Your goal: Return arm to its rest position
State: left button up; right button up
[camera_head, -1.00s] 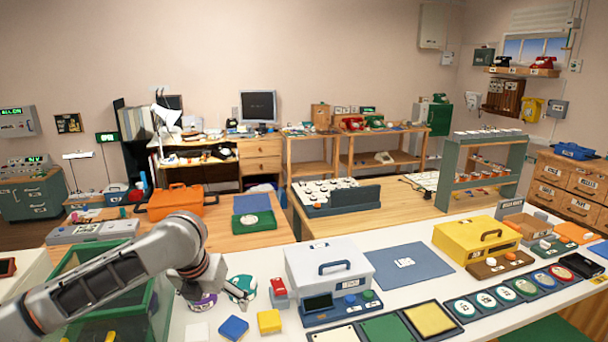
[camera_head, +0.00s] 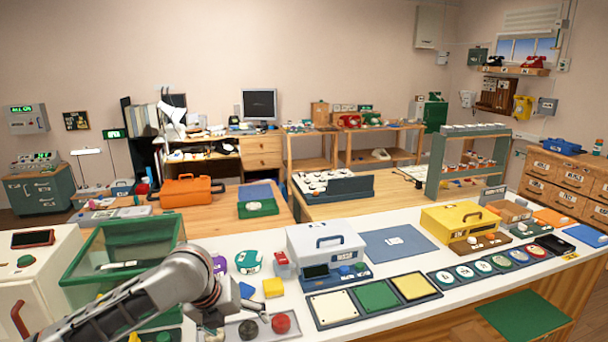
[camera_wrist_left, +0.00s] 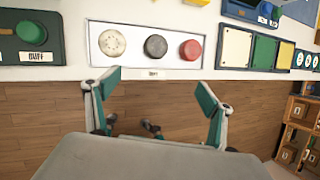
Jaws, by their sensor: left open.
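My left arm (camera_head: 165,290) comes in from the lower left of the head view, and its gripper end is low at the bottom edge, mostly cut off or hidden. In the left wrist view my left gripper (camera_wrist_left: 155,100) is open and empty, its two teal-padded fingers spread wide. Above the fingers in that view is a pale tray (camera_wrist_left: 130,60) with cream, dark grey and red round pieces. My right gripper is in neither view.
A green clear-sided bin (camera_head: 120,240) stands left of the arm. A white case (camera_head: 325,238), a yellow case (camera_head: 460,218) and colored panels (camera_head: 378,297) stand on the counter (camera_head: 440,305).

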pick_arm(q)
jog(key=s+d+f+n+t+h, duration=0.2)
jog(key=s+d+f+n, duration=0.25)
jog(key=f+n, duration=0.3)
jog(key=s+d+f+n+t+h, duration=0.1)
jog(key=s+d+f+n+h, duration=0.15)
jog(key=s+f+n, duration=0.4)
jog(key=s+a+f+n+t+y, duration=0.1)
jog(key=s+a+f+n+y, duration=0.1)
jog(key=s+a+f+n, duration=0.3)
jog(key=s+a+f+n+t+y, duration=0.2)
jog(key=s+a+f+n, duration=0.4)
jog(key=s+n, duration=0.5)
jog(key=a, duration=0.2)
jog(key=shift+a+y, duration=0.35)
jog(key=shift+s, duration=0.1)
